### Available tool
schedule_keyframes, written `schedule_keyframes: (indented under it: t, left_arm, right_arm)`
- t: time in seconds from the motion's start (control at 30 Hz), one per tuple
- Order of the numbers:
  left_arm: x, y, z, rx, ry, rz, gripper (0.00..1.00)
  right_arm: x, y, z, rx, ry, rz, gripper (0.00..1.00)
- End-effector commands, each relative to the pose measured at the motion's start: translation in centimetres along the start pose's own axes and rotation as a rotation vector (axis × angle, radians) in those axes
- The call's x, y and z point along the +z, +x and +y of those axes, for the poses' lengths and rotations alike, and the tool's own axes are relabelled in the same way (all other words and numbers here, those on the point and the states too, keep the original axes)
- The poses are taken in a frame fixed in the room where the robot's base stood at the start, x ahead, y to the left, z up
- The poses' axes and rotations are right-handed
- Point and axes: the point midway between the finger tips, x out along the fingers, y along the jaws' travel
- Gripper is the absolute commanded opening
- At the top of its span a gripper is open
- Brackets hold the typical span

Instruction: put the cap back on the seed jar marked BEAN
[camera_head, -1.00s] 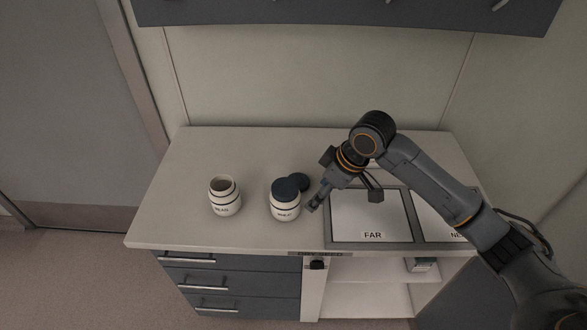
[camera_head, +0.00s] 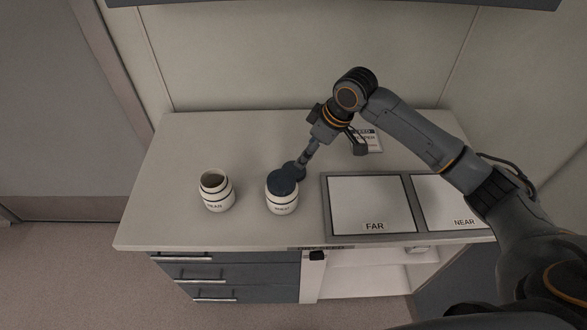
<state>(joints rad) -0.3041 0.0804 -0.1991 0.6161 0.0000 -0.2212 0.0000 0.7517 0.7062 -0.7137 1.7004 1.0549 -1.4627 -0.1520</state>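The BEAN jar (camera_head: 216,194) stands upright on the left of the counter, white with dark bands; its mouth is open and uncovered. A second white jar (camera_head: 283,202), whose label seems to read WHEAT, stands to its right with a dark cap (camera_head: 283,186) on it. A loose dark cap (camera_head: 296,169) is just behind that jar, partly hidden by it and by my gripper. My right gripper (camera_head: 301,163) points down at this loose cap, its fingertips at or just above it. The fingers show edge-on, so their opening and any grip are unclear. My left gripper is not in view.
Two grey-framed panels marked FAR (camera_head: 372,204) and NEAR (camera_head: 452,205) lie on the right of the counter (camera_head: 180,145). A small printed card (camera_head: 367,139) is behind my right gripper. The counter's left and back left are clear. Drawers (camera_head: 225,275) are below.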

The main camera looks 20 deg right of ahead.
Motion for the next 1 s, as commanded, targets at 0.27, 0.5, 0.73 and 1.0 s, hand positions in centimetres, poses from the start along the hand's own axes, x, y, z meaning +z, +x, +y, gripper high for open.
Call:
schedule_keyframes:
  t: [0.27, 0.5, 0.73, 1.0]
  left_arm:
    - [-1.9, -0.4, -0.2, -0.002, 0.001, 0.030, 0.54]
    - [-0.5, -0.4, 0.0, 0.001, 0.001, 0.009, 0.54]
    - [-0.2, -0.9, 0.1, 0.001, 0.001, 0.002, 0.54]
    - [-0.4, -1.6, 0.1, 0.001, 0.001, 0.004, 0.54]
  right_arm:
    - [0.0, 3.7, 0.0, 0.000, 0.000, -0.001, 0.69]
    - [0.0, 4.0, 0.0, 0.001, -0.001, 0.000, 0.69]
    - [0.0, 5.0, -0.1, -0.003, -0.001, -0.002, 0.69]
    - [0.0, 8.7, 0.0, -0.001, 0.000, -0.001, 0.69]
